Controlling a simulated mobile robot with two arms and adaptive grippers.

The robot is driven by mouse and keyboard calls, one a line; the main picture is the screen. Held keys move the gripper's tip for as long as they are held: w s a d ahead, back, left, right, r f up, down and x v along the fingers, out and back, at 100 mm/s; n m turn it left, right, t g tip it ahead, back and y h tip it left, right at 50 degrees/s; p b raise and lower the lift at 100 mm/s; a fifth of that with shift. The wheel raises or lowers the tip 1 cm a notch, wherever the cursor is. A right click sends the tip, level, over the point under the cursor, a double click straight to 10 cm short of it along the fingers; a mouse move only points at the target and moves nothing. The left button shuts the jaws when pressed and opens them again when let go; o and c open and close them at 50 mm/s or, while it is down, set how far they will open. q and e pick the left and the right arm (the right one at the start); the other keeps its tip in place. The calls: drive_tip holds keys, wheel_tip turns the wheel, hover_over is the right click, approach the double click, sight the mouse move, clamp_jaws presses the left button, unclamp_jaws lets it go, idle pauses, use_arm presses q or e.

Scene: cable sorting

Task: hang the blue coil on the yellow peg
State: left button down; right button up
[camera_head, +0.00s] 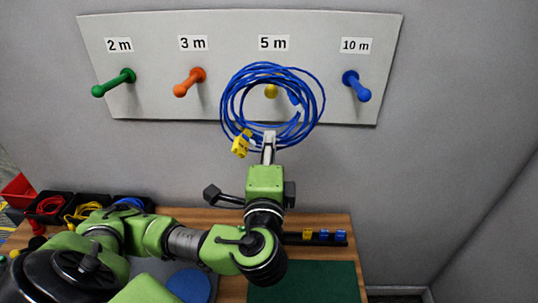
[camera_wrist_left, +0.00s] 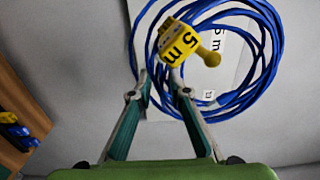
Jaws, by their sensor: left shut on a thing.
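The blue coil (camera_head: 318,112) is a loose ring of several turns, held up in front of the peg board. A yellow "5 m" tag (camera_head: 241,146) hangs at its lower left; the tag also shows in the left wrist view (camera_wrist_left: 180,42). My left gripper (camera_head: 269,139) is shut on the coil's lower edge. The yellow peg (camera_head: 271,91), under the "5 m" label, shows inside the ring's opening. In the left wrist view the peg (camera_wrist_left: 209,57) also appears within the coil (camera_wrist_left: 270,60). I cannot tell how far the peg reaches through the ring. My right gripper is out of view.
The pale board (camera_head: 225,25) also carries a green peg (camera_head: 113,83), an orange peg (camera_head: 188,84) and a blue peg (camera_head: 357,86). Below, the wooden table has dark bins (camera_head: 50,205) with cables, a tag rack (camera_head: 320,238) and a green mat (camera_head: 310,283).

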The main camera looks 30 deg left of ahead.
use_arm(q)
drive_tip(key=shift+x, duration=1.2)
drive_tip(key=w+a+f+b, duration=0.4)
drive_tip(key=w+a+b, duration=0.1)
drive_tip(key=w, duration=0.5)
drive_tip(key=shift+w+a+f, duration=0.35)
drive_tip(key=shift+w+a, duration=0.05)
drive_tip(key=shift+a, duration=0.4)
drive_tip(key=c, duration=1.9)
unclamp_jaws()
drive_tip(key=shift+o, duration=0.4)
